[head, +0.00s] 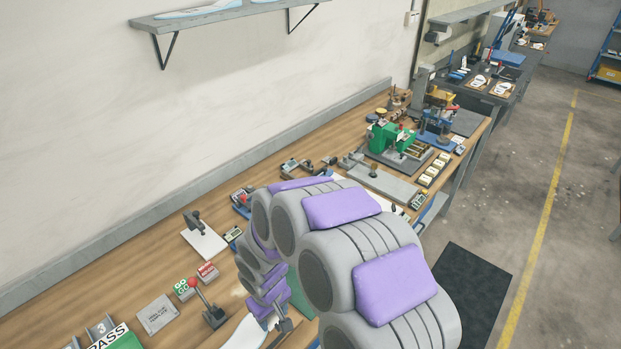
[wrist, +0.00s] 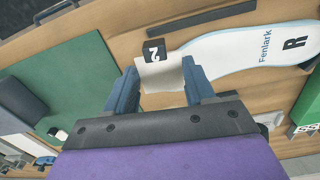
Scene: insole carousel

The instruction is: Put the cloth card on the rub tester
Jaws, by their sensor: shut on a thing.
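My gripper (wrist: 160,72) has blue fingers and is shut on a small cream cloth card (wrist: 162,79), which spans the space between the fingertips in the wrist view. The card hangs over the wooden bench beside a black tag marked 2 (wrist: 154,50). In the head view my gripper (head: 281,326) is low, near the front of the bench, partly behind my purple-padded arm; the card is not clear there. Several devices stand along the bench; I cannot tell surely which is the rub tester. One has a long grey base with a brass knob (head: 374,171).
A white insole (wrist: 250,45) marked Fenlark R lies beside the fingers, and a green mat (wrist: 65,80) lies to the left. A red-knobbed lever (head: 207,303) stands near my gripper. A green machine (head: 388,139) stands farther along the bench. A dark floor mat (head: 470,288) lies right.

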